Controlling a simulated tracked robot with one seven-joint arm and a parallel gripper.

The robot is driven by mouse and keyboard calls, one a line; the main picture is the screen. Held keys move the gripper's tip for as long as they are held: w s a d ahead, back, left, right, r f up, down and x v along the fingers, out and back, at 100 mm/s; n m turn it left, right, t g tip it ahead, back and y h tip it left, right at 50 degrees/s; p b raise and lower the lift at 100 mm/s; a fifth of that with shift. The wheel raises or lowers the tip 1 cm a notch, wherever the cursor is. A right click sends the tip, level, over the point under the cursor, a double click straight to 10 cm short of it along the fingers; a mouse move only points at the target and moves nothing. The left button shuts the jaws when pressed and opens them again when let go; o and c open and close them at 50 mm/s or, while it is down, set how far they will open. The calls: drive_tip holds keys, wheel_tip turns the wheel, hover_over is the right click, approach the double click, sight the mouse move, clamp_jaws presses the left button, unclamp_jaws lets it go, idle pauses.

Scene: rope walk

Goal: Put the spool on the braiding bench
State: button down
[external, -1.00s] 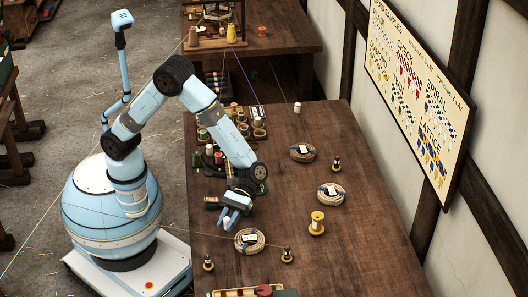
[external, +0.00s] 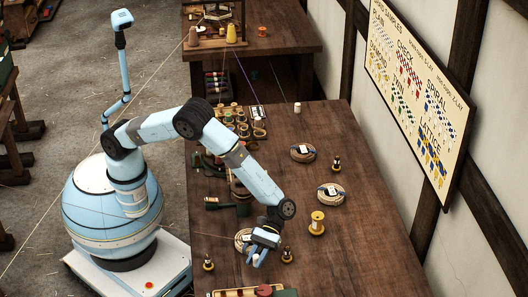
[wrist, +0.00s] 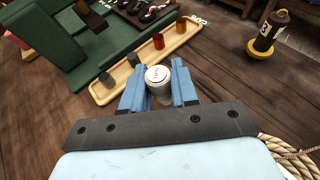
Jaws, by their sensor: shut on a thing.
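My gripper (external: 258,259) is shut on a white cylindrical spool (wrist: 159,76) with a marked round top. The spool sits upright between the two blue fingers in the wrist view; in the external view I cannot make it out. My gripper hangs over the near part of a long dark wooden bench (external: 335,265), by a coil of rope (external: 242,239) with a white label. I cannot tell whether the spool touches anything below. Another wooden bench (external: 292,30) stands at the back; I cannot tell which is the braiding bench.
A shallow wooden tray (external: 228,293) with pegs lies at the near edge, beside a green structure (wrist: 60,60). A yellow spool (external: 317,223) and dark bobbins (external: 287,254) stand near my gripper. The bench's right side is mostly clear.

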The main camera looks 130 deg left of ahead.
drive_tip(key=shift+w+f, duration=0.2)
drive_tip(key=shift+f, duration=0.1)
wheel_tip(320, 180, down, 3)
drive_tip(key=shift+w+f, duration=0.15)
drive_tip(key=c, duration=0.9)
unclamp_jaws()
drive_tip(key=shift+o, duration=0.2)
